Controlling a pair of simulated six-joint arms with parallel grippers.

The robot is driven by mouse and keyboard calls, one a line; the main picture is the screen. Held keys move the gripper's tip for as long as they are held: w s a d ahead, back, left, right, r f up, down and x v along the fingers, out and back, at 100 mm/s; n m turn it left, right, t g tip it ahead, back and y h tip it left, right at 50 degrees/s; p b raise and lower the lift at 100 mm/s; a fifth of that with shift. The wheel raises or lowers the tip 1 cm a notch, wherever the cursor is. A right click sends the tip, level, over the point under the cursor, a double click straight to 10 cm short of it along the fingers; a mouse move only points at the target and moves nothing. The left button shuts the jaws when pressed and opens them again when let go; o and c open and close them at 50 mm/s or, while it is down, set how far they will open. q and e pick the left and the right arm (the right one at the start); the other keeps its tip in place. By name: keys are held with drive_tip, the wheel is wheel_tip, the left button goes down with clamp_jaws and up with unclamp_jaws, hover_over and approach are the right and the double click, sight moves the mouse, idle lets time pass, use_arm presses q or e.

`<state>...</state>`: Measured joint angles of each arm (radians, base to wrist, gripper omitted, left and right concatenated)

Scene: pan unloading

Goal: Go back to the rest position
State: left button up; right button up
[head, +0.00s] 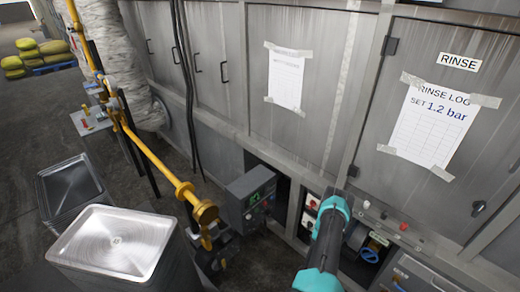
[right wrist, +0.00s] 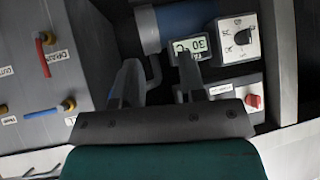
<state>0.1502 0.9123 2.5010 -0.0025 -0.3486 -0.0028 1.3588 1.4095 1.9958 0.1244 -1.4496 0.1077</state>
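My right gripper (right wrist: 158,72) shows in the right wrist view with its two dark fingers apart and nothing between them. Beyond the fingers are a grey-blue pipe, a small display reading 30 °C and a switch box. In the head view a dark arm link of mine with teal joints reaches up from the bottom centre to the machine's lower front; its gripper cannot be made out there. My left gripper is in neither view. A stack with a shiny metal pan (head: 115,243) on top stands at the lower left, with a darker metal bin (head: 70,185) behind it.
A grey cabinet wall with a RINSE LOG sheet (head: 437,125) fills the right. The right wrist view shows red and blue valve handles (right wrist: 43,57) at left.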

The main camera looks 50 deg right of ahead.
drive_tip(key=w+a+r+n+t+y, duration=0.1)
drive_tip(key=w+a+r+n+y, duration=0.15)
drive_tip(key=w, duration=0.55)
drive_tip(key=w+a+r+n+t+y, duration=0.1)
drive_tip(key=w+a+t, duration=0.15)
drive_tip(key=w, duration=0.55)
drive_tip(key=w+a+r+n+y, duration=0.3)
drive_tip(key=w+a+r, duration=0.1)
drive_tip(key=w+a, duration=0.3)
drive_tip(key=w+a+r+n+y, duration=0.3)
drive_tip(key=w+a+r, duration=0.2)
drive_tip(key=w+a, duration=0.25)
drive_tip(key=a+r+n+g+y, duration=0.2)
drive_tip(key=a+r, duration=0.4)
drive_tip(key=a, duration=0.3)
drive_tip(key=a+r+n+g+y, duration=0.1)
drive_tip(key=a+r+n, duration=0.4)
drive_tip(key=a, duration=0.5)
wheel_tip(320, 180, up, 2)
drive_tip(key=shift+g+y, duration=0.35)
drive_tip(key=shift+y, duration=0.1)
